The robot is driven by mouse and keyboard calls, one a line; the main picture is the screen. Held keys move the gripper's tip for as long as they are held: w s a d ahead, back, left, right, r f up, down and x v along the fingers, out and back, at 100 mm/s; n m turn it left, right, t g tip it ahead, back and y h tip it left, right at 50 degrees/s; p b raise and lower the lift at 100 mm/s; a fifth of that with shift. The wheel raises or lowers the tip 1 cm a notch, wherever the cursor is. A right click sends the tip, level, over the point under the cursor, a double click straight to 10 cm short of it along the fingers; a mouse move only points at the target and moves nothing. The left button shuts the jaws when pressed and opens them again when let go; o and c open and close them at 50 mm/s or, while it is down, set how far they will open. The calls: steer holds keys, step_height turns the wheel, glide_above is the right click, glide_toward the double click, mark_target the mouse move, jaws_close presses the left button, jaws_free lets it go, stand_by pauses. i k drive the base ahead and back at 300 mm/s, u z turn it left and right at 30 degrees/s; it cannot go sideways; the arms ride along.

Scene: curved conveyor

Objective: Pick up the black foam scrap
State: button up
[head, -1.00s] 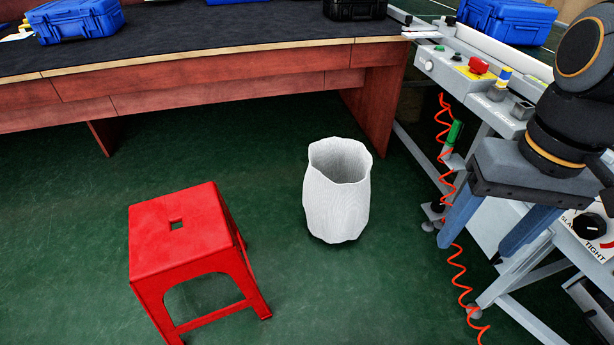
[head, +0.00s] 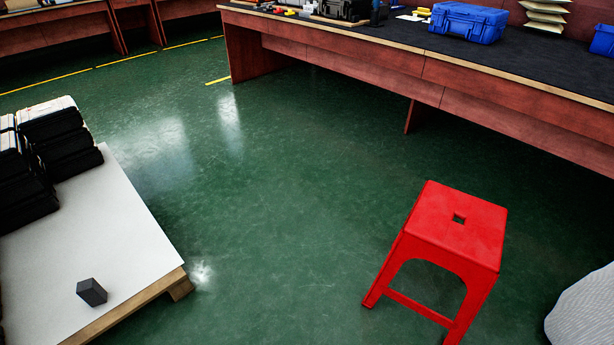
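A small dark block (head: 91,292), which looks like the black foam scrap, lies on the white top of a low pallet (head: 120,222) at the lower left of the head view. It is near the pallet's front right corner, apart from the black cases. My gripper is not in the head view now, so whether it is open or shut is hidden.
Several stacked black cases (head: 52,122) stand on the pallet's back left. A long workbench (head: 430,70) runs along the back. Green floor between pallet and stool is clear.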

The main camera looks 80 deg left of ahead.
mark_target(90, 290)
steer(key=k, duration=0.3)
steer(key=u, duration=4.3)
steer(key=k, duration=0.5)
steer(key=z, duration=1.9)
steer(key=i, duration=1.05)
steer(key=u, duration=2.1)
